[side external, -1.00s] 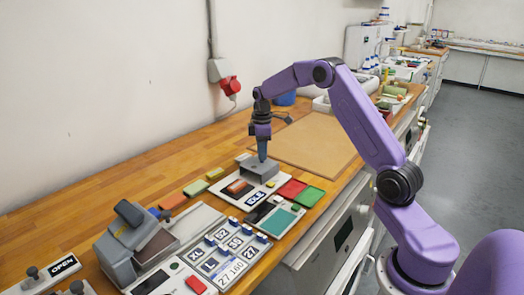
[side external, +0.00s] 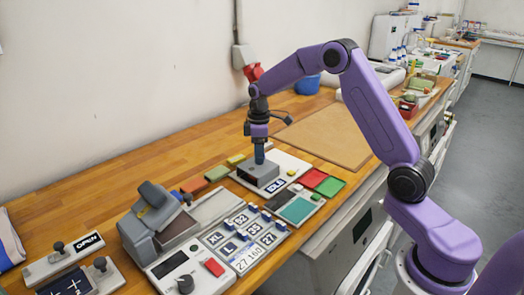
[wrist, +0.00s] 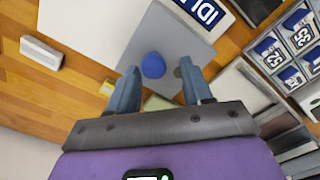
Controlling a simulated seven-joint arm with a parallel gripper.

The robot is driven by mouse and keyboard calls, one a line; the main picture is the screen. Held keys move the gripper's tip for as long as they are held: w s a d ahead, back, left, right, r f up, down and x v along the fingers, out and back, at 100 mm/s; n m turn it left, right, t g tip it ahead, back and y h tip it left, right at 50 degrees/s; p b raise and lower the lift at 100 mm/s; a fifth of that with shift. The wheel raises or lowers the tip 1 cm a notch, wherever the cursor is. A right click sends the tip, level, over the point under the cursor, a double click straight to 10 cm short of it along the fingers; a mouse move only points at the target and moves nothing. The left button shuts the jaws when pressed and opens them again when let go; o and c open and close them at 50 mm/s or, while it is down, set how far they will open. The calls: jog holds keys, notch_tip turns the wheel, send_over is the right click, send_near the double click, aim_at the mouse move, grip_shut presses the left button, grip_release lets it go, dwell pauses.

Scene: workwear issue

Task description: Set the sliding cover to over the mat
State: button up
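The sliding cover (side external: 262,175) is a grey box on a white base plate (side external: 291,161) with a blue IDLE label (side external: 275,187). It sits right behind the label. No mat shows beside it now; the cover hides the spot where a dark-and-orange mat showed before. In the wrist view the cover's grey top (wrist: 150,38) carries a blue knob (wrist: 153,66). My gripper (wrist: 158,68) is open, one finger on each side of the knob, with gaps visible. In the side view my gripper (side external: 260,158) is low over the cover.
Red (side external: 312,178) and green (side external: 329,186) pads lie right of the plate. Orange (side external: 216,173) and yellow (side external: 236,159) blocks lie to its left. A panel of number tiles (side external: 243,235) and a grey hinged device (side external: 150,220) stand in front. A brown board (side external: 325,135) lies behind.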

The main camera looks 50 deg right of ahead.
jog(key=shift+d, duration=0.2)
jog(key=shift+r, duration=0.3)
notch_tip(320, 180, up, 17)
dwell(0.4)
jog(key=shift+s+a+f, duration=0.1)
jog(key=shift+a+f, duration=0.05)
